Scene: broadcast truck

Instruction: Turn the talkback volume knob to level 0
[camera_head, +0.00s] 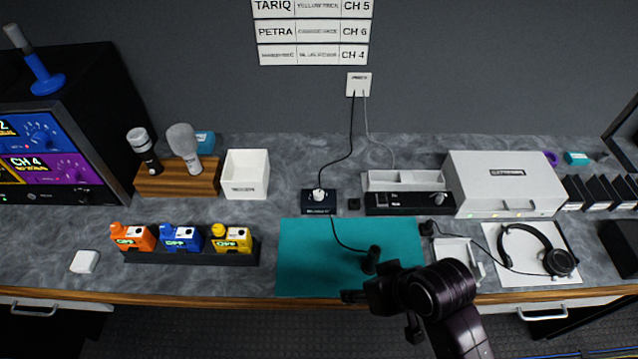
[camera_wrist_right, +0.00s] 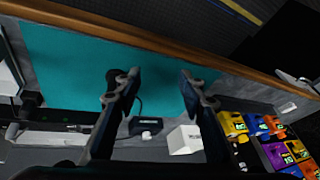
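A low black unit (camera_head: 405,203) with a small round knob (camera_head: 438,198) at its right end stands at the back of the counter. I cannot read its label or the knob's level, so I cannot tell if this is the talkback volume knob. A small black box (camera_head: 318,201) with a light top and cables stands to its left; it also shows in the right wrist view (camera_wrist_right: 146,125). My right gripper (camera_wrist_right: 156,78) is open and empty above the teal mat (camera_head: 300,262), apart from the knob. My left gripper is not in view.
A black cylindrical item (camera_head: 372,258) lies on the mat near my right gripper. A white case (camera_head: 505,183) stands right of the black unit, headphones (camera_head: 538,250) further right. Coloured packs (camera_head: 182,238) stand left.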

